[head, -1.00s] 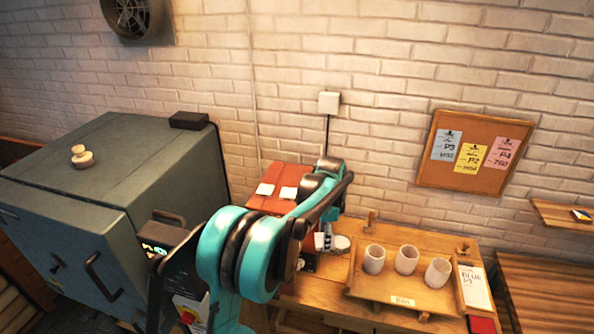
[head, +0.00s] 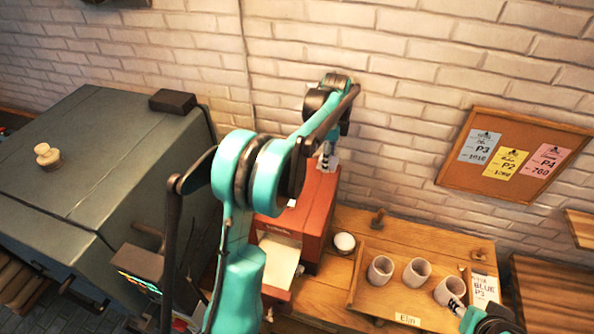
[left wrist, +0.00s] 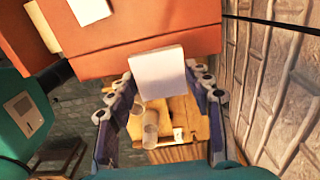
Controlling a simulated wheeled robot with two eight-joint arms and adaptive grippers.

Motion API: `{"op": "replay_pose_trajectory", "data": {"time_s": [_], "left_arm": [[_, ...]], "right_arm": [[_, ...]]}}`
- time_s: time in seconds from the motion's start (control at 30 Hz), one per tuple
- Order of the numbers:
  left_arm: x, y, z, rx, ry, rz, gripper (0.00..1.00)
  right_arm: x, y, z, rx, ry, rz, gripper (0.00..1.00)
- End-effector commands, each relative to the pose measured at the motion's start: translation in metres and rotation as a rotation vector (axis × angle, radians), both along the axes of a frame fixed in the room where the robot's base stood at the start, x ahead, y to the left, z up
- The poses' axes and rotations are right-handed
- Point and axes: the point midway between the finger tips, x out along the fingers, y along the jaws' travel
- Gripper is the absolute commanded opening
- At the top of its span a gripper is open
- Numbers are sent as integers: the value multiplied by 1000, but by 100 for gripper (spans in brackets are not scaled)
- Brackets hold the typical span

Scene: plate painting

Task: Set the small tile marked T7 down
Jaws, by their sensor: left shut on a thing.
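My left gripper (head: 326,150) is over the far end of the top of the red cabinet (head: 318,205). In the left wrist view my left gripper (left wrist: 165,84) is shut on a small white tile (left wrist: 158,72), with a finger at each side. No mark can be read on it. The tile overlaps the edge of the red top (left wrist: 120,35) in this view; I cannot tell whether it touches. A second white tile (left wrist: 90,10) lies on the red top. My right gripper (head: 457,305) is at the lower right, by the cups; its jaws are too small to read.
A wooden tray (head: 360,293) labelled Elin holds three pale cups (head: 417,272) on the bench. A white round item (head: 344,242) stands beside the cabinet. A grey kiln-like box (head: 100,160) is at left. The brick wall (head: 400,110) is close behind.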

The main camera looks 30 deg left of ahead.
Motion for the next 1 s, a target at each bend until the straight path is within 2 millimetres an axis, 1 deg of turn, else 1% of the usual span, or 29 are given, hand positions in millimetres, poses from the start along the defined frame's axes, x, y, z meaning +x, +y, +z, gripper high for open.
{"op": "replay_pose_trajectory", "data": {"time_s": [0.17,0.3,0.4,0.5,0.67,0.83,0.9,1.0], "left_arm": [[4,38,-20,0,0,7,15],[8,71,-40,0,0,5,15],[10,91,-52,0,0,4,15],[12,104,-61,0,0,4,15],[13,111,-70,0,0,1,15],[13,111,-95,0,0,1,15],[13,111,-102,0,0,1,15],[13,110,-106,0,0,2,15]], "right_arm": [[0,0,9,0,0,0,40],[0,0,17,0,0,0,40],[0,0,21,0,0,0,40],[0,0,24,0,0,0,40],[0,0,26,0,0,0,40],[0,0,33,0,0,0,40],[0,0,35,0,0,0,40],[0,0,35,0,0,0,40]]}}
